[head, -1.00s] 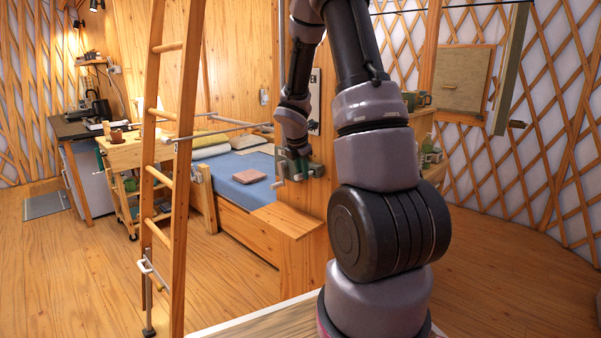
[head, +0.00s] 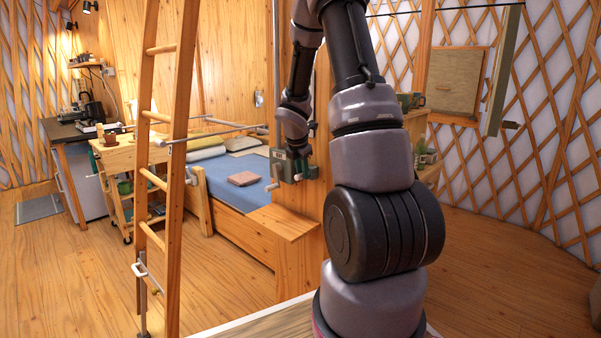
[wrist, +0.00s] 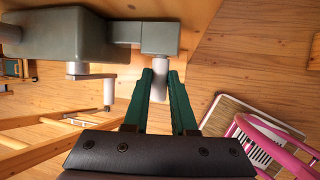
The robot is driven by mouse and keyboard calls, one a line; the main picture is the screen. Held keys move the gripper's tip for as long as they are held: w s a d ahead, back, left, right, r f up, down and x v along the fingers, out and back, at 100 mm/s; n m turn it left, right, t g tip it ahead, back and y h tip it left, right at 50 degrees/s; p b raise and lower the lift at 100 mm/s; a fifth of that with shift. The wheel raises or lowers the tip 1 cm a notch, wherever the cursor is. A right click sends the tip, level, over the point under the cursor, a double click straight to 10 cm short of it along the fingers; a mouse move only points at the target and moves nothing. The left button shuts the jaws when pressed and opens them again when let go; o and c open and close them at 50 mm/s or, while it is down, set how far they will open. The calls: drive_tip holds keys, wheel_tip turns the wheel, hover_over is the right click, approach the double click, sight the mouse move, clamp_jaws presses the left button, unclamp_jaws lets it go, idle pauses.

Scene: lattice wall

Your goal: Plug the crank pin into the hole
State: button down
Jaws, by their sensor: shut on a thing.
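In the wrist view, my gripper (wrist: 160,76) has its two green fingers closed around a pale grey pin (wrist: 158,88). The pin's upper end meets a small grey-green block (wrist: 160,38). This block joins a larger grey-green box (wrist: 70,32) at the upper left. A crank arm (wrist: 84,77) with a pale handle (wrist: 109,92) hangs left of the fingers, apart from them. Any hole is hidden. In the head view, the box (head: 279,162) and its crank (head: 272,184) show small beside the wooden post, with my gripper (head: 299,166) at the box's right side.
A wooden ladder (head: 160,178) stands at the left. A bed (head: 237,185) with a folded pink cloth (head: 243,178) lies behind the box. A shelf cart (head: 120,160) is farther left. In the wrist view, a pink rail (wrist: 270,140) shows at the right. Floor between ladder and bed is clear.

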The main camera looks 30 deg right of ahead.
drive_tip(key=c, duration=0.6)
unclamp_jaws()
drive_tip(key=shift+c, duration=0.2)
drive_tip(key=v, duration=1)
drive_tip(key=shift+r, duration=0.35)
drive_tip(key=shift+s, duration=0.1)
drive_tip(key=s+a+r+m+t+y, duration=0.1)
drive_tip(key=s+a+r+m, duration=0.4)
drive_tip(key=s+m, duration=0.3)
drive_tip(key=s+a+r+m+t+y, duration=0.1)
drive_tip(key=s+a+r+m+y, duration=0.1)
drive_tip(key=s+a+r+m, duration=0.3)
drive_tip(key=s+a+r+m+t+y, duration=0.1)
drive_tip(key=s+a+r+m, duration=0.4)
drive_tip(key=s+m, duration=0.6)
drive_tip(key=shift+s+a+r+m+y, duration=0.25)
drive_tip(key=shift+a+r+m+y, duration=0.1)
drive_tip(key=shift+a+m+y, duration=0.4)
